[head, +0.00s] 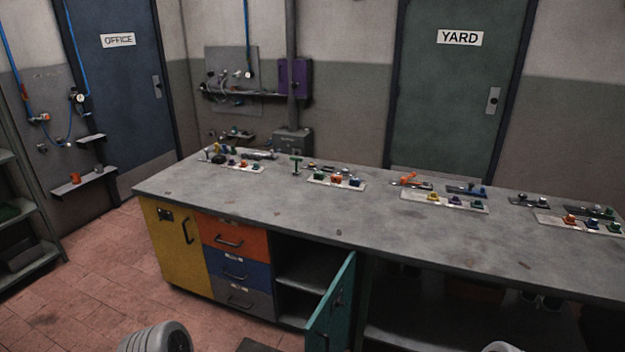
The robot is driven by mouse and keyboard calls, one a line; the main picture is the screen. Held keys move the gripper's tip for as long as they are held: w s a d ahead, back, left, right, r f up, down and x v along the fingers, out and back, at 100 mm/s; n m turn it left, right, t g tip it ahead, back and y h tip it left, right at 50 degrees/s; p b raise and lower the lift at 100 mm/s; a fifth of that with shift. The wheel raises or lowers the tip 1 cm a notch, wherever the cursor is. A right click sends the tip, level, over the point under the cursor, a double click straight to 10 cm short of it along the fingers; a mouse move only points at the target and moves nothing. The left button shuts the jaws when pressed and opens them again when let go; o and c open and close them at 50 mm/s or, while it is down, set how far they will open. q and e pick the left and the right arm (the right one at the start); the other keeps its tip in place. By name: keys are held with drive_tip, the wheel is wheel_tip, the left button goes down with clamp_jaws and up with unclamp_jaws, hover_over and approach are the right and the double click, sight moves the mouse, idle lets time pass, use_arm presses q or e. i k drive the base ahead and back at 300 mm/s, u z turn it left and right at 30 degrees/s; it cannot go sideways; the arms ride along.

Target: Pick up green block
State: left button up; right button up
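No green block can be picked out with certainty. A small dark green T-shaped piece (297,163) stands upright on the grey workbench (300,205), left of centre. Small green pieces (592,224) sit among coloured ones on the tray at the bench's far right; their shapes are too small to tell. Neither of my grippers is in view. Only rounded grey parts, likely of my arms, show at the bottom edge, well short of the bench top.
White trays (410,195) with small coloured pieces line the bench's back edge. The bench's front top is mostly clear. A teal cabinet door (331,306) stands open toward me, beside orange, blue and grey drawers (236,268). Shelves (22,225) stand at the left.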

sight(319, 174)
drive_tip(key=u, duration=0.85)
drive_tip(key=i, duration=0.95)
drive_tip(key=u, duration=1)
drive_tip(key=i, duration=1.75)
drive_tip(key=z, duration=0.55)
